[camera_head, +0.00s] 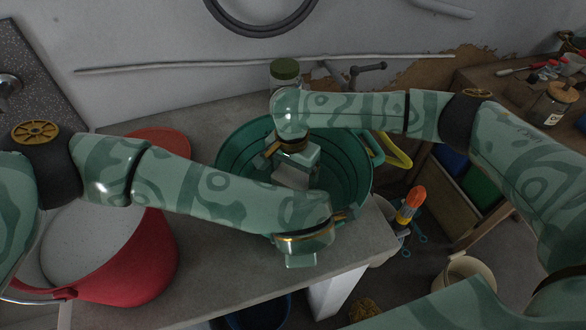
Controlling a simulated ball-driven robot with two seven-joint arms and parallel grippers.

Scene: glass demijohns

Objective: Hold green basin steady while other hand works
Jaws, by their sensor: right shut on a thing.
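The green basin (345,185) stands on the grey stone counter, wide and round, with a handle (372,146) on its right side. My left arm crosses in front of its near rim. My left gripper (301,262) points down at that near edge; its fingers are mostly hidden, so I cannot tell whether it grips the rim. My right arm reaches over the basin from the right. My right gripper (295,168) points down inside the basin, shut on what looks like a pale grey piece (291,180). Part of the basin's interior is hidden by both arms.
A red tub (150,265) stands at the left, partly behind my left arm. A jar with a green lid (285,72) stands behind the basin. A cream bucket (465,275) is at lower right. The counter (215,285) is bare in front.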

